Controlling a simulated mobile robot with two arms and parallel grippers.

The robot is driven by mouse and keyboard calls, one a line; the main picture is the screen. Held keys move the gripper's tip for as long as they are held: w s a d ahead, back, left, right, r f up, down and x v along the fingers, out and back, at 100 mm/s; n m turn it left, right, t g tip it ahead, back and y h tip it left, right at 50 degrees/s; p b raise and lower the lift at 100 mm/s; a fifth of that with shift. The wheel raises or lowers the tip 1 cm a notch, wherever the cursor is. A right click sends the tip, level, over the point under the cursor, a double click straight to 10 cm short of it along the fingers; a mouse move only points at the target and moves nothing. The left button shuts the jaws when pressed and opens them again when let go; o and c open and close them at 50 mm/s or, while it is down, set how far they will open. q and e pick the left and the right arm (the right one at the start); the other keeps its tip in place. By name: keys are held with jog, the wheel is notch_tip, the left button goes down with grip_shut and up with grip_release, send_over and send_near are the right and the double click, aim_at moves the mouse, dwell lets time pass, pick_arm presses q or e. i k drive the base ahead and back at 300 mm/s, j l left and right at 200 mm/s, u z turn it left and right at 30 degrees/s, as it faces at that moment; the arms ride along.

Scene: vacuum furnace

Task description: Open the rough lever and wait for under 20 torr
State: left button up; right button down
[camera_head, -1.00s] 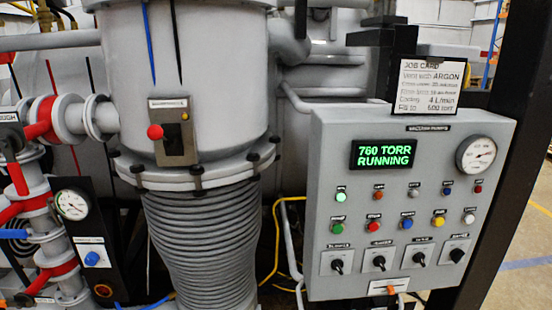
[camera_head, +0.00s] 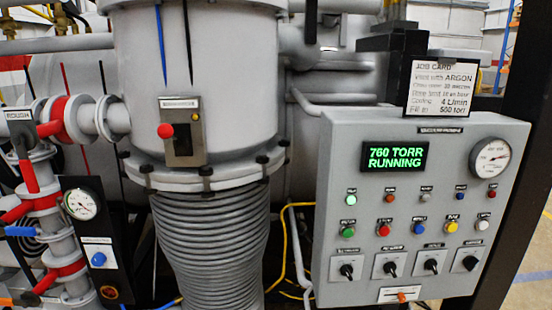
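The rough lever (camera_head: 29,176) is a red handle hanging down and slightly tilted at the far left, below a tag (camera_head: 19,115) reading ROUGH. It sits beside the grey pipework with red bands. The green display (camera_head: 395,157) on the control panel reads 760 TORR RUNNING. A white round gauge (camera_head: 490,159) is at the panel's upper right. Neither of my grippers shows in the head view.
A smaller dial gauge (camera_head: 80,204) and a blue knob (camera_head: 99,259) are on a black plate at the left. A blue handle (camera_head: 19,231) is lower left. A grey chamber (camera_head: 200,85) above ribbed bellows (camera_head: 212,245) stands between the pipes and the control panel (camera_head: 340,220).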

aim_at(31, 182)
jog(key=u, duration=1.4)
jog(key=i+j, duration=0.2)
jog(key=j, duration=0.15)
jog(key=i+j+z, duration=0.1)
jog(key=i+j, duration=0.35)
jog(key=j, duration=0.25)
jog(key=i+j+z, duration=0.1)
jog(key=j, duration=0.3)
jog(key=i+j, duration=0.3)
jog(key=i+j+z, duration=0.1)
jog(key=j, duration=0.35)
jog(key=i, duration=0.1)
